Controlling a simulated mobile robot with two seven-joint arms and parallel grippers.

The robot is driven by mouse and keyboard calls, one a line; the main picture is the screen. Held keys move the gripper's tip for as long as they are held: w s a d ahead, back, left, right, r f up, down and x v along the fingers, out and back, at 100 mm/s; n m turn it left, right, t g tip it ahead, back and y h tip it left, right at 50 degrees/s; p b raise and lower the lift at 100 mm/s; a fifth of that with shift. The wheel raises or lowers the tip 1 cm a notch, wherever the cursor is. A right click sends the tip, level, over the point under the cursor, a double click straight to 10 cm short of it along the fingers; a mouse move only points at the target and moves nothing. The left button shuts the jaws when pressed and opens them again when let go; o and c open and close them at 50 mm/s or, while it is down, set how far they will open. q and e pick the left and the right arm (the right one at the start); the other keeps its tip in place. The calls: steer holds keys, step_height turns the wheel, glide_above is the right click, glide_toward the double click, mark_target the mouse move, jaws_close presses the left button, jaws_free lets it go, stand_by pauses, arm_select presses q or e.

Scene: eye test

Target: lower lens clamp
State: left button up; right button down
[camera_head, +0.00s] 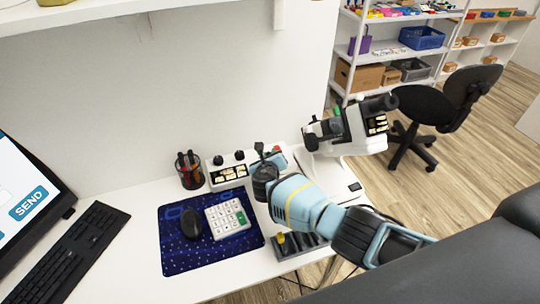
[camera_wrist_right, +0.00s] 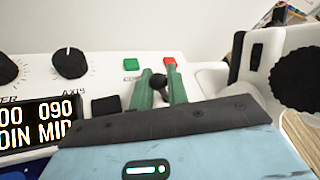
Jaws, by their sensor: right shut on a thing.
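My right gripper (camera_head: 267,160) reaches over the desk to the back control box. In the right wrist view its two green fingers (camera_wrist_right: 160,88) are shut on a small black ball knob (camera_wrist_right: 158,80) in front of the white panel. What the knob is joined to is hidden. A white optical instrument (camera_head: 356,130) with a black eyepiece stands just right of the gripper; its black side knob (camera_wrist_right: 297,78) shows in the wrist view. I cannot tell which part is the lens clamp. My left gripper is not in view.
The control box (camera_head: 222,174) has black dials, a lit display (camera_wrist_right: 42,122), a green button (camera_wrist_right: 131,64) and a red button (camera_wrist_right: 169,62). A pen cup (camera_head: 190,172), a blue mat (camera_head: 180,254) with mouse and keypad, and a grey slotted tray (camera_head: 300,246) are nearby.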

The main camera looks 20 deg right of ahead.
steer(key=shift+r, duration=0.1)
steer(key=shift+d+r+m+y+p, duration=0.2)
steer(key=shift+d+m+y+p, duration=0.05)
steer(key=shift+m+y+p, duration=0.05)
steer(key=shift+d+r+m+y, duration=0.1)
steer(key=shift+d+m+y, duration=0.2)
steer(key=shift+m, duration=0.1)
steer(key=shift+d+m+g+y+p, duration=0.3)
steer(key=shift+m+y, duration=0.2)
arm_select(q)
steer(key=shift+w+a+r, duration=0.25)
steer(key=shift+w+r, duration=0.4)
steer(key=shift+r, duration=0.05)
arm_select(e)
steer(key=shift+d+m+y, duration=0.65)
steer(key=shift+m+y, duration=0.25)
steer(key=c, duration=1.4)
jaws_free()
steer(key=shift+o, duration=0.2)
